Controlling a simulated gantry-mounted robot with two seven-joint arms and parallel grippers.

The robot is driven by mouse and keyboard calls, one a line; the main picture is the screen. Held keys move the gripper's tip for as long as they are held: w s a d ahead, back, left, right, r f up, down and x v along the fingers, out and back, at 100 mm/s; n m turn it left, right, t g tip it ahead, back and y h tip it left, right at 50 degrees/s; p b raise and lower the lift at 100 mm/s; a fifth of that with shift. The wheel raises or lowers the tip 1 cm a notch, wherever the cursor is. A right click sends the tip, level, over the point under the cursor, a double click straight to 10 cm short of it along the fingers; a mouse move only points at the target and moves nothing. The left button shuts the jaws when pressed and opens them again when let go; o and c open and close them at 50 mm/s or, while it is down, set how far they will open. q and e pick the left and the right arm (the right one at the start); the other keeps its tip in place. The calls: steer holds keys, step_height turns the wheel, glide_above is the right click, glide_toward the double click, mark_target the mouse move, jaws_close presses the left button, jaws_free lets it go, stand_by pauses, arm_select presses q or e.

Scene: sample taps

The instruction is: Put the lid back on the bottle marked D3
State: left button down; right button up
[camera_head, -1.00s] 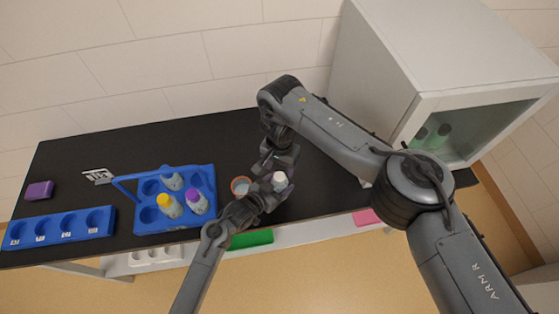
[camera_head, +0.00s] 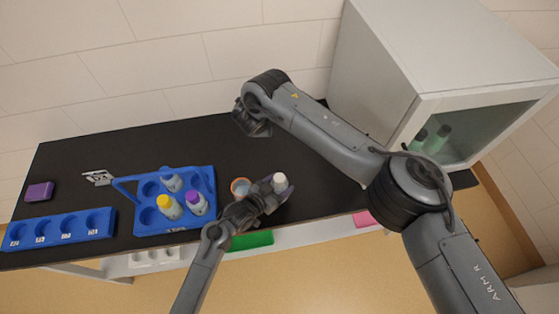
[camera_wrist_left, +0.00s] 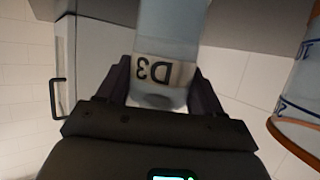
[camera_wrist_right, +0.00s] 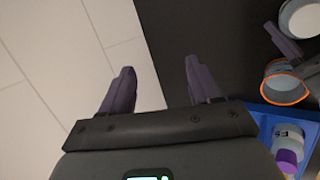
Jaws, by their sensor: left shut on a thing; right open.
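The bottle marked D3 (camera_wrist_left: 165,40) stands between the fingers of my left gripper (camera_wrist_left: 162,88), which is shut on it; its label shows upside down in the left wrist view. In the head view the bottle's white top (camera_head: 280,179) points up and looks like a white lid seated on it. This round white top also shows in the right wrist view (camera_wrist_right: 301,18). My right gripper (camera_wrist_right: 160,68) is open and empty, off to the side of the bottle. In the head view its fingers are hidden behind its wrist.
An orange-rimmed beaker (camera_head: 240,187) stands close beside the left gripper. A blue rack (camera_head: 207,178) holds several bottles, with yellow and purple caps among them. A blue holed block (camera_head: 75,229) and a purple block (camera_head: 39,191) lie left. A glass-fronted cabinet (camera_head: 390,60) stands right.

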steer(key=a+r+n+t+h, duration=0.15)
steer(key=a+r+n, duration=0.25)
steer(key=r+n, duration=0.75)
steer(key=g+y, duration=0.3)
steer(key=g, duration=0.6)
glide_above(280, 178)
steer(key=f, duration=1.6)
steer(key=shift+w, duration=0.2)
steer(key=shift+s+f, duration=0.2)
steer(key=shift+f, duration=0.2)
steer(key=shift+f, duration=4)
